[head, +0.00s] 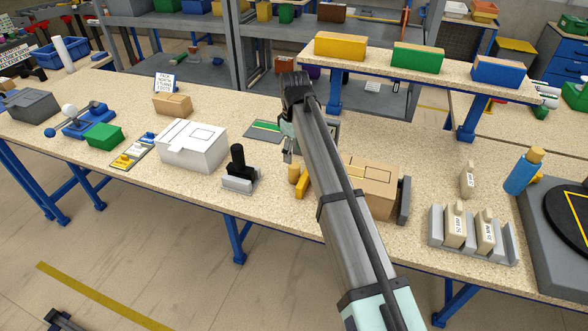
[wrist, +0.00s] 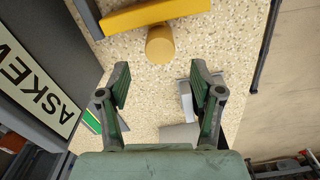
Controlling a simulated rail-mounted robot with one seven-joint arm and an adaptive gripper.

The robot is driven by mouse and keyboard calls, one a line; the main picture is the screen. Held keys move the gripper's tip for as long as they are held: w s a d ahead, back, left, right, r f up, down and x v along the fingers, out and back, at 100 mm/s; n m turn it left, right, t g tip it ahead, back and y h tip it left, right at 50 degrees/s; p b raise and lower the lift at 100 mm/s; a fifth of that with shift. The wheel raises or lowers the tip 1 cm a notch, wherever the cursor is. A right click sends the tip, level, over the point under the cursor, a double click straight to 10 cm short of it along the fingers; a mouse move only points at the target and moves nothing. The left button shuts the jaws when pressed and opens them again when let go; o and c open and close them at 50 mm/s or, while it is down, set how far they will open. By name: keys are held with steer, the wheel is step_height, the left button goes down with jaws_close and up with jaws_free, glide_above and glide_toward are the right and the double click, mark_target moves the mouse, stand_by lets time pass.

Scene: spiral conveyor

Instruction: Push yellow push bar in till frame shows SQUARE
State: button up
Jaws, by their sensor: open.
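The yellow push bar (wrist: 155,14) crosses the top of the wrist view, with a yellow cylinder (wrist: 160,45) against its near side. In the head view the bar (head: 303,183) and cylinder (head: 294,173) stand on the table just left of my arm, partly hidden by it. A dark frame (wrist: 62,55) at the left of the wrist view carries a sign (wrist: 38,85) reading ASKEW. My gripper (wrist: 160,75) is open and empty, fingers apart, with the cylinder ahead of the gap and not between the fingers. It also shows in the head view (head: 288,153).
A cardboard box (head: 370,188) stands right of my arm beside a grey plate (head: 404,200). A black-handled tool in a grey stand (head: 240,184) and a white box (head: 190,146) stand left. A raised shelf (head: 420,75) holds coloured blocks behind.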

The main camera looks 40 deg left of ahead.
mark_target(294, 172)
step_height(294, 172, down, 9)
steer(key=shift+p, duration=1)
jaws_close()
steer(key=shift+s+d, duration=0.1)
